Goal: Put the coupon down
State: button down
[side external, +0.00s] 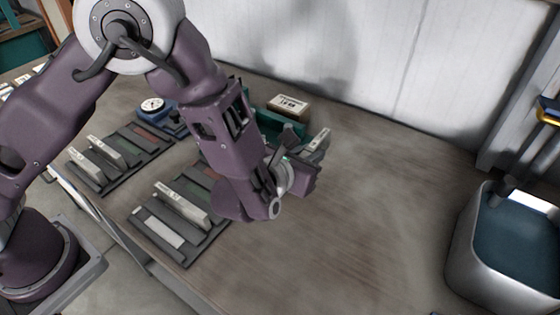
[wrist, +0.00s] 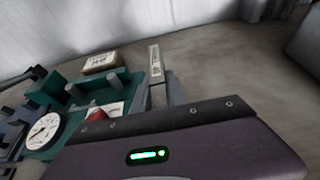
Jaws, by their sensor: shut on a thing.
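My gripper (side external: 306,158) is right of the racks, over the middle of the table. It is shut on a pale coupon with a printed label (side external: 320,139), which sticks out tilted beyond the fingers. The coupon also shows in the wrist view (wrist: 155,62), beside a grey finger. Its lower part is hidden by my gripper, and I cannot tell whether it touches anything below. Two dark slotted racks are on the left: a near rack (side external: 148,238) and a far rack (side external: 88,176). Each holds pale coupons standing in slots, and the near one also shows a flat white strip.
A teal fixture (side external: 267,122) stands behind my gripper, with a cream labelled box (side external: 288,104) near it. A dial gauge (side external: 152,105) sits behind the racks. A grey bin with a blue inside (side external: 470,255) stands at the right. The table between gripper and bin is clear.

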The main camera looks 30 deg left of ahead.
notch_tip(320, 180, down, 8)
jog(key=shift+r, duration=0.1)
jog(key=c, duration=1.3)
grip_release()
jog(key=shift+c, duration=0.2)
